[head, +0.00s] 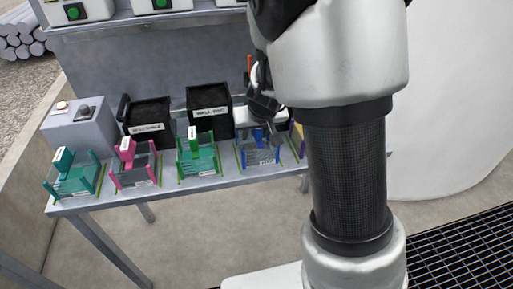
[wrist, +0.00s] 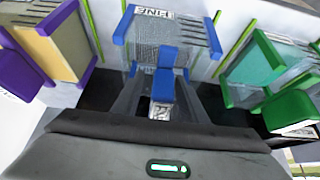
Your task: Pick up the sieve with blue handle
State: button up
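The sieve with blue handle (head: 262,156) stands in the table row, right of a green one. Its mesh and blue corner parts also show at the top middle of the wrist view (wrist: 145,50). Its blue handle (wrist: 165,82) points toward my gripper (wrist: 160,95). The two dark fingers lie on either side of the handle, with a narrow gap visible, so the gripper looks open around it. Whether a finger touches the handle cannot be told. In the head view my gripper (head: 264,112) is just above and behind this sieve, partly hidden by my arm.
Green (head: 198,155), pink (head: 135,165) and teal (head: 75,178) sieves stand to the left. A purple-and-yellow sieve (wrist: 58,45) is the other neighbour. Black bins (head: 209,112) and a grey button box (head: 82,128) stand behind. A shelf edge (head: 150,22) runs above.

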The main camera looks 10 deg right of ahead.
grip_shut()
